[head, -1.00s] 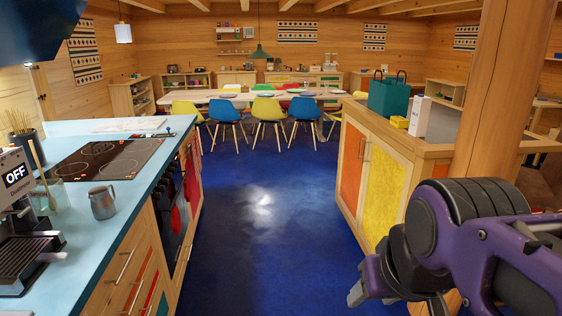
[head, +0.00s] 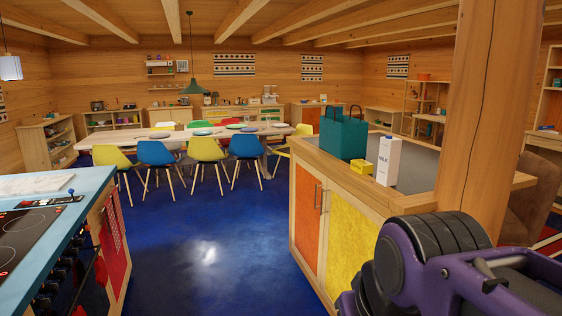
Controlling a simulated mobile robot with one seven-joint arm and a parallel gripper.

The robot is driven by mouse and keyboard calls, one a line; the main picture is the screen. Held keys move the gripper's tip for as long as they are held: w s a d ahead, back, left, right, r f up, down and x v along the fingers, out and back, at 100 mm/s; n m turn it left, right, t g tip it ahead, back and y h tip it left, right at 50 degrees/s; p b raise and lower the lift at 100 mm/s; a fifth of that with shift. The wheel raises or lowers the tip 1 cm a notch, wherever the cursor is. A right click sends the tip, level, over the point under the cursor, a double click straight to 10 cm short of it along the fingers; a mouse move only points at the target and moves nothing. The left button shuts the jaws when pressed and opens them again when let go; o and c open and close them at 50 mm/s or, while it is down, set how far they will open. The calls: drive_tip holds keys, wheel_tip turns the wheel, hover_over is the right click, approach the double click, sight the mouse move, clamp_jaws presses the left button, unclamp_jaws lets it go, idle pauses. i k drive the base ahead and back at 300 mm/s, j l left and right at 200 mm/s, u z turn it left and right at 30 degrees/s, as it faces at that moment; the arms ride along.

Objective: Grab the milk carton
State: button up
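The white milk carton (head: 388,161) stands upright on the grey top of the wooden cabinet (head: 412,163), right of the middle in the head view. Dark lettering shows on its side. A small yellow box (head: 362,166) and a teal bag (head: 344,136) with dark handles are beside it, to its left. My purple and black arm fills the lower right corner, below and nearer than the carton. My gripper's fingers are not visible in the head view, so what they hold is hidden.
A thick wooden post (head: 487,110) rises right of the carton at the cabinet. A blue counter with a cooktop (head: 25,235) is at left. Blue floor (head: 205,250) lies clear between counter and cabinet. A long table (head: 180,138) with several chairs stands beyond.

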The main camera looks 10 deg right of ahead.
sight(390, 146)
drive_tip(key=i+j+z, duration=0.1)
drive_tip(key=i+z, duration=0.15)
drive_tip(key=i, duration=0.25)
drive_tip(key=i+j+z, duration=0.15)
drive_tip(key=i+z, duration=0.15)
drive_tip(key=i, duration=0.2)
